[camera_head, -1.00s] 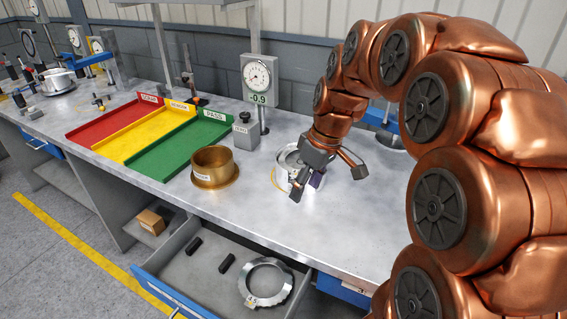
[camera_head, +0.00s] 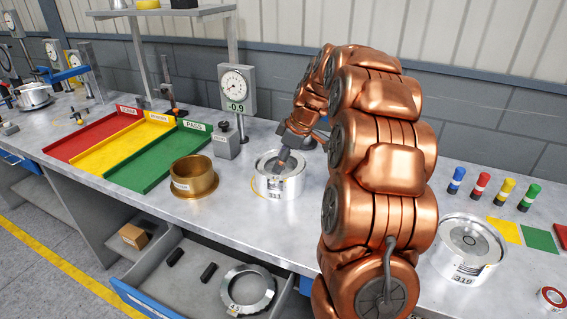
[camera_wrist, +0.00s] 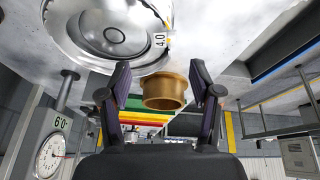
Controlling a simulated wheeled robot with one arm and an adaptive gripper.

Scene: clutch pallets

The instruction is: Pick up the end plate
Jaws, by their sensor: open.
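My gripper (camera_head: 285,157) is open and empty, close above a round silver drum (camera_head: 279,188) on the bench. In the wrist view the gap between my fingertips (camera_wrist: 160,68) holds nothing; the brass pot (camera_wrist: 165,88) shows beyond it. The drum's round top (camera_wrist: 112,34) fills the upper left of the wrist view, with a white tag reading 4.0 at its rim. A loose silver ring (camera_head: 248,289) with a small white tag lies in the open drawer. I cannot tell for sure which of these parts is the end plate. My gripper hides part of the drum top.
The brass pot (camera_head: 194,177) and a dial gauge (camera_head: 237,90) stand left of the drum. Red, yellow and green trays (camera_head: 156,158) lie further left. A second silver drum (camera_head: 466,250) stands right of my arm. The open drawer (camera_head: 204,276) juts out below the bench.

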